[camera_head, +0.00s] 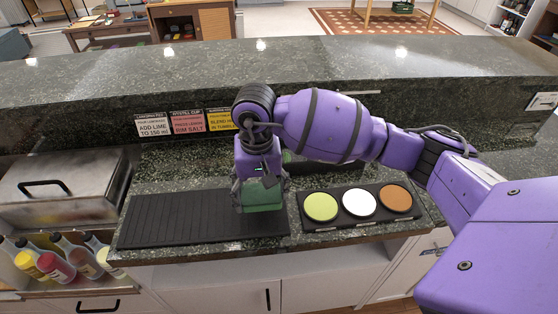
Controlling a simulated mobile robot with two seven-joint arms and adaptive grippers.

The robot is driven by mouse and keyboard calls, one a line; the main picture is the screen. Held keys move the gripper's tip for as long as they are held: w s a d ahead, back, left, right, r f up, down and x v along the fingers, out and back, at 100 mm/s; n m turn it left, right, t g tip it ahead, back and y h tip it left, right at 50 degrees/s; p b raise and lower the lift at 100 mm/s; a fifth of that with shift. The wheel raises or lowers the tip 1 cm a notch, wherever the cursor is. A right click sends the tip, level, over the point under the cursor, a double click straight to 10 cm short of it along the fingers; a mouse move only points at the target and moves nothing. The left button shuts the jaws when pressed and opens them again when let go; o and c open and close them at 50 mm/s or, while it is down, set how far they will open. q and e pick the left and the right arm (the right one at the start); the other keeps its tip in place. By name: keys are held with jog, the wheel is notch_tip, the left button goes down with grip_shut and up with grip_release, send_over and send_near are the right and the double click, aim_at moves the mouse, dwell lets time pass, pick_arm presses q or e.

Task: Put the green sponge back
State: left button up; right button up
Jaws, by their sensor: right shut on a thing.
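My right gripper (261,185) reaches in from the right and points down over the counter. It is shut on the green sponge (262,196), a dark green block between its fingers. The sponge is at the right end of a black ribbed mat (180,222); I cannot tell whether it touches the mat. The gripper covers the sponge's upper part. My left gripper is not in view.
Right of the mat lies a black tray (347,227) with a lime-green, a white and a brown round. A dark low container (300,164) is partly hidden behind my arm. A metal lidded box (55,183) and several bottles (57,264) stand left. A raised ledge (130,75) runs behind.

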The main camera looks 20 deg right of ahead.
aim_at(262, 200)
jog(key=shift+w+d+f, duration=0.1)
jog(key=shift+w+f, duration=0.05)
jog(key=shift+f, duration=1.4)
jog(key=shift+f, duration=0.2)
jog(key=o, duration=1.1)
notch_tip(262, 200, up, 12)
jog(key=shift+r, duration=0.25)
